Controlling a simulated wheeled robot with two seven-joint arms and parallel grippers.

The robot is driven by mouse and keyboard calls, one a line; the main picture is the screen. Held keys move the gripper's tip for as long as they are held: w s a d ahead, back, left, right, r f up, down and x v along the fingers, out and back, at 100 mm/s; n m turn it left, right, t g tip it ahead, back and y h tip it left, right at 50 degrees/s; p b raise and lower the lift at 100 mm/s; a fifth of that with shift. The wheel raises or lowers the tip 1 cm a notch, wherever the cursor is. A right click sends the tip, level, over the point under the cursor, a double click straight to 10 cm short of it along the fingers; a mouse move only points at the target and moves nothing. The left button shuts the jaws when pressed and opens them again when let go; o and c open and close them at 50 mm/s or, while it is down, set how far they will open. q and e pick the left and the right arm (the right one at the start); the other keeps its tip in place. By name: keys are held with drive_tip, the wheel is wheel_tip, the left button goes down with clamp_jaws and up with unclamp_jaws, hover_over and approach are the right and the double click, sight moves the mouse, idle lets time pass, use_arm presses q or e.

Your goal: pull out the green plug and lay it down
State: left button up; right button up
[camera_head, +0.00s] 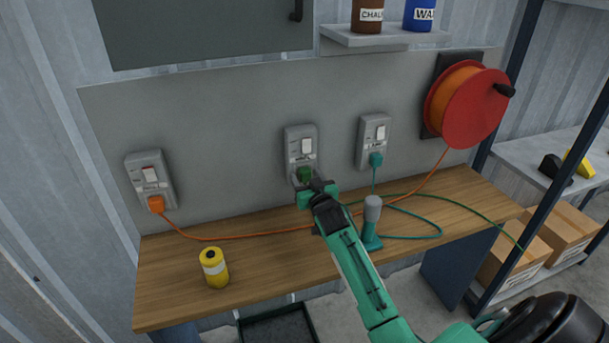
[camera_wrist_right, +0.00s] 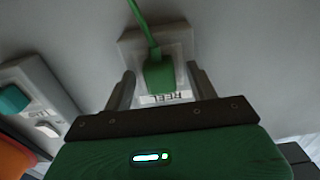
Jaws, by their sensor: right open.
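The green plug (camera_head: 304,174) sits in the middle wall socket (camera_head: 299,143). My right gripper (camera_head: 317,188) is in front of that socket and partly covers the plug. The right wrist view shows the green plug (camera_wrist_right: 159,76) in its socket, with a green cable (camera_wrist_right: 142,22) running up from it. My right gripper (camera_wrist_right: 160,84) is open there, with one finger on each side of the plug and a visible gap to it. My left gripper is in neither view.
An orange plug (camera_head: 156,204) and a teal plug (camera_head: 376,159) sit in the neighbouring sockets. A yellow can (camera_head: 214,268) and a teal grey-topped tool (camera_head: 372,222) stand on the wooden bench (camera_head: 280,265), with cables across it.

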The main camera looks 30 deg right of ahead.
sight(307, 177)
idle(0.3)
drive_tip(key=shift+c, duration=0.2)
clamp_jaws()
drive_tip(key=shift+p+v, duration=1.65)
drive_tip(key=shift+v, duration=0.55)
drive_tip(key=shift+p+v, duration=0.45)
drive_tip(key=shift+v, duration=0.4)
